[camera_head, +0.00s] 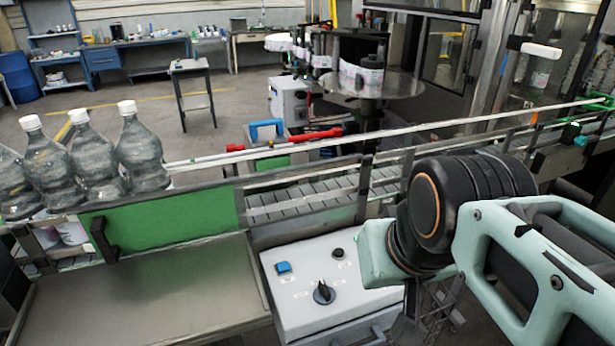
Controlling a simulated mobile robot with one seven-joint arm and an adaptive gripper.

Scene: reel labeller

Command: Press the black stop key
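A white control box (291,316) stands in the lower middle of the head view, below the conveyor. On its sloped top are a small round black key (338,253) at the upper right, a square blue key (283,267) at the upper left and a larger black rotary knob (323,292) in front. Labels by them are too small to read. My gripper (436,312) hangs below my wrist, to the right of the box, and appears apart from the black key. Its fingers are dark and partly hidden, so I cannot tell whether they are open or shut.
A conveyor with side rails (300,197) runs behind the box. Several clear bottles (141,150) with white caps stand at the left, behind a green panel (165,219). A metal tray (140,295) lies left of the box. The space above the box's keys looks clear.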

